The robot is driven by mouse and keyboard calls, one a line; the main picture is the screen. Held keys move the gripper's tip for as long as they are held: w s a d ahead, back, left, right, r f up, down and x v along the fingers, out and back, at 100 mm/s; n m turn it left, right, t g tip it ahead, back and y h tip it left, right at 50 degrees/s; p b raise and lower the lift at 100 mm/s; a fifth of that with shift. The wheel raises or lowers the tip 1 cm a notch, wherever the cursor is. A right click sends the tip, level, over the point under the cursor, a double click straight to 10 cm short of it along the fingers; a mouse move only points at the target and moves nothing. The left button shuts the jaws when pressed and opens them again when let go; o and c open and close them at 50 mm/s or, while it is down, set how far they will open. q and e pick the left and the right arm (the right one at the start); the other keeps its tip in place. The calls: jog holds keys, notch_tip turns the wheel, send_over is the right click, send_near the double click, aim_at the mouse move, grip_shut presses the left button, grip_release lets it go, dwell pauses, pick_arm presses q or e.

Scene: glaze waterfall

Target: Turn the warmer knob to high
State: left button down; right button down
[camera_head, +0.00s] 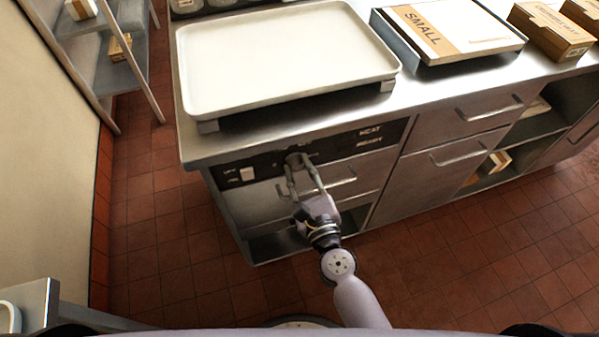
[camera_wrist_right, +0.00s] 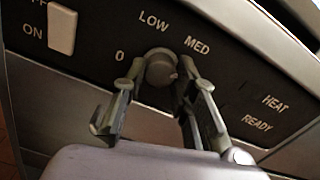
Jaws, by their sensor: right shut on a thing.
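The warmer knob (camera_head: 294,158) is a round grey dial on the black control panel (camera_wrist_right: 90,45) at the counter's front. My right gripper (camera_head: 299,169) reaches it from the front, its two fingers on either side of the knob and shut on it. In the right wrist view, the knob (camera_wrist_right: 159,69) sits between the fingertips. The labels 0, LOW and MED show around it; no HIGH label can be read, and the right finger covers part of the panel there. I cannot tell clearly where the knob points. My left gripper is not in view.
A white OFF/ON rocker switch (camera_wrist_right: 62,28) is left of the knob; HEAT and READY labels are to its right. A large pale tray (camera_head: 285,55) rests on the warmer above. Drawer handles (camera_head: 490,108) stick out at right. A shelf rack (camera_head: 115,60) stands at left.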

jog(key=m, duration=0.4)
jog(key=shift+m+b, duration=0.3)
jog(key=shift+b, duration=0.05)
jog(key=shift+m, duration=2)
jog(key=shift+f, duration=0.1)
jog(key=c, duration=1.3)
grip_release()
